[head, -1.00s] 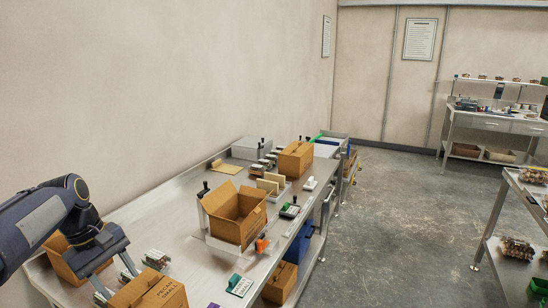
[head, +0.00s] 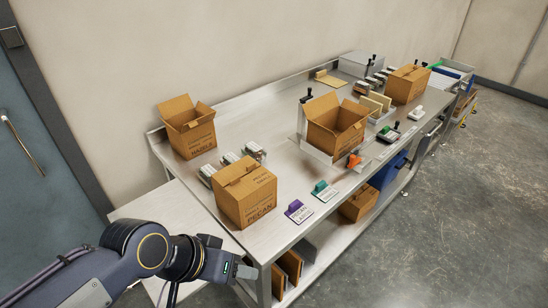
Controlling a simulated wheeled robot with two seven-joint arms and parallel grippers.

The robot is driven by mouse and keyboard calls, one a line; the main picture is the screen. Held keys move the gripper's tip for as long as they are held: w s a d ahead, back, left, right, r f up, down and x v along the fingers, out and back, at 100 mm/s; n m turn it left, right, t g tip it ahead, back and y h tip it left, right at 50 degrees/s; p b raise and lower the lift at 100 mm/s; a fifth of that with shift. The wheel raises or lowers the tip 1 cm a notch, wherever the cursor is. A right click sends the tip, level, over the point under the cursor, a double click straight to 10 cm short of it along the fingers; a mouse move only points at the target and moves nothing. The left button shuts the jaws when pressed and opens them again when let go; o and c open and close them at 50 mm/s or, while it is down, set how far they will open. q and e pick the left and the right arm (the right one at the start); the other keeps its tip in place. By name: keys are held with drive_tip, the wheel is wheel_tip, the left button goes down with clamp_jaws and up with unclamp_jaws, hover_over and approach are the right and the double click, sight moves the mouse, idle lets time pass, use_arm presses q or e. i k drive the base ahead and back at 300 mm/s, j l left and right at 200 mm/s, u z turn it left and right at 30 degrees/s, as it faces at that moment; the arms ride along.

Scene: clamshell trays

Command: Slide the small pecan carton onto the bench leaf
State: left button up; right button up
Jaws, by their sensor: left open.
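The pecan carton (head: 245,197) is a closed brown box with "PECAN" printed on its side. It stands upright near the left end of the steel bench (head: 225,138), close to the front edge. A pale leaf (head: 150,207) extends from the bench's left end, partly hidden by my left arm. My left gripper (head: 241,270) is open and empty, low in front of the carton and apart from it. Its fingers show only partly. My right gripper is not in view.
An open carton marked "HAZELS" (head: 188,130) stands behind. Several small packs (head: 232,166) lie behind the pecan carton. Another open carton (head: 337,125) sits in a white holder. Purple (head: 297,212) and teal (head: 322,190) sign cards lie right of the pecan carton.

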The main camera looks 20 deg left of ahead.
sight(245, 212)
drive_tip(key=i+u, duration=0.55)
drive_tip(key=u, duration=0.2)
